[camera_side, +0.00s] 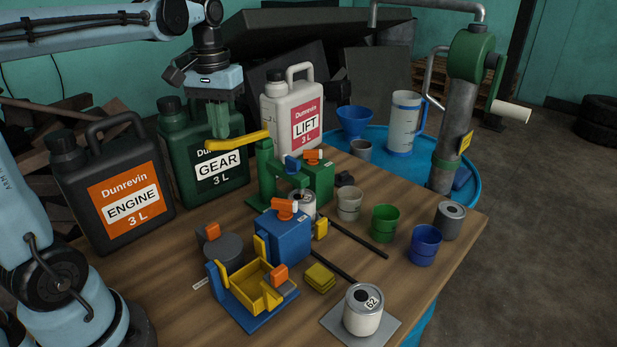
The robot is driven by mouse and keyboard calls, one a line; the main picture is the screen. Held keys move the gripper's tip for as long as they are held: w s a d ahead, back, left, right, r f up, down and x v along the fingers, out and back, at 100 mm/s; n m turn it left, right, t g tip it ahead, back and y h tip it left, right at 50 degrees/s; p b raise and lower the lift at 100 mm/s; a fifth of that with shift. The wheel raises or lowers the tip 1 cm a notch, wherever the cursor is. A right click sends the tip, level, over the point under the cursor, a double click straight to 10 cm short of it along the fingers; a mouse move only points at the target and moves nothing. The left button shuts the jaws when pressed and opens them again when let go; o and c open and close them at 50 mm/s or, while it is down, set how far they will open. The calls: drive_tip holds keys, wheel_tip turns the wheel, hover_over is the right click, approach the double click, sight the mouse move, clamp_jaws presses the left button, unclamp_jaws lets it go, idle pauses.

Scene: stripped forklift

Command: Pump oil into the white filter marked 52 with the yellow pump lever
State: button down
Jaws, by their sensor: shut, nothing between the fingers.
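The yellow pump lever (237,140) sticks out to the left from the top of the green pump stand (266,172), roughly level. My gripper (219,134) points down with its fingers shut and empty, right at the lever's left part; I cannot tell whether they touch it. A white filter (363,311) stands upright on a grey plate at the front right; its small number looks like 52 or 62. Another pale can (303,205) stands by the green pump, partly hidden by the blue block, its marking unreadable.
Engine (112,190), gear (205,160) and lift (292,115) jugs line the table's back. A blue block (284,238) and a yellow-and-blue fixture (250,290) stand in front of the pump. Green (384,223) and blue (425,245) cups stand right. The table's right front edge is mostly clear.

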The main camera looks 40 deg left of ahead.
sight(223, 144)
drive_tip(key=shift+f, duration=2.25)
drive_tip(key=shift+r, duration=4)
drive_tip(key=shift+f, duration=0.1)
